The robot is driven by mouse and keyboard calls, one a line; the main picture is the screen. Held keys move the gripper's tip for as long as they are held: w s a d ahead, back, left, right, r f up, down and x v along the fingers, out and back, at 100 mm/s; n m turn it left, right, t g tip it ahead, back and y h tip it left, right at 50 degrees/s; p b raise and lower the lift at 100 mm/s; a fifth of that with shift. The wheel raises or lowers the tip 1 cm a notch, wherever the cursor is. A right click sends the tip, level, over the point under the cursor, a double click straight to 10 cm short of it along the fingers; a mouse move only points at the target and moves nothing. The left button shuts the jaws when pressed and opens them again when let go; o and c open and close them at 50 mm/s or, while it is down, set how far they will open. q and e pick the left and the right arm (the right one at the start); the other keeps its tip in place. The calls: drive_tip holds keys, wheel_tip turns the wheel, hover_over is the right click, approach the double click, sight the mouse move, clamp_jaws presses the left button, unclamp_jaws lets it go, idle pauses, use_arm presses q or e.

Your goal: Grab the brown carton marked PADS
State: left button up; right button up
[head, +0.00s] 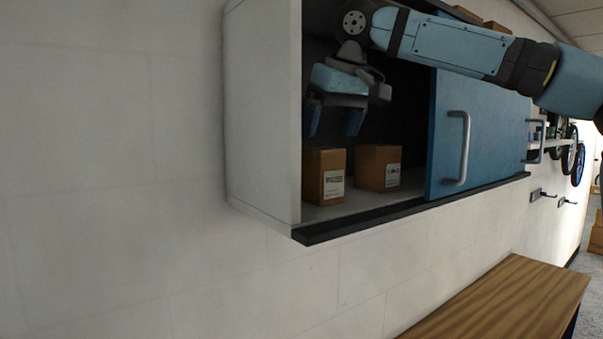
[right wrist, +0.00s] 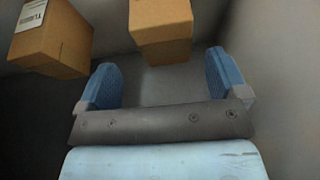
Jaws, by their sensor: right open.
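Two brown cartons stand side by side on the floor of a wall cabinet. The left carton (head: 325,176) and the right carton (head: 378,167) each carry a white label, too small to read surely, so I cannot tell which says PADS. My right gripper (head: 336,134) is open and empty, fingers down, just above the left carton. In the right wrist view, one carton (right wrist: 161,28) lies beyond the gap between the open fingers (right wrist: 160,62), apart from them. Another carton (right wrist: 52,42), with a partly visible label, is at the upper left. My left gripper is out of view.
The cabinet (head: 263,110) has a side wall at the left and a dark front lip (head: 370,218). A blue door (head: 470,140) with a handle covers its right part. More cartons sit on top. A wooden bench (head: 505,300) stands below right.

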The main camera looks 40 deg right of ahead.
sight(323, 148)
wheel_tip(323, 148, down, 2)
drive_tip(key=shift+f+p, duration=0.1)
drive_tip(key=shift+p, duration=0.2)
drive_tip(key=x, duration=0.3)
drive_tip(key=w+p+x, duration=0.1)
drive_tip(key=x, duration=0.1)
drive_tip(key=shift+s+a+r, duration=0.1)
drive_tip(key=shift+a+r, duration=0.1)
drive_tip(key=shift+a, duration=0.1)
drive_tip(key=shift+s+d, duration=0.1)
drive_tip(key=shift+s, duration=0.1)
drive_tip(key=shift+w, duration=0.1)
drive_tip(key=c, duration=1.1)
drive_tip(key=shift+d+r, duration=0.1)
drive_tip(key=shift+r, duration=0.05)
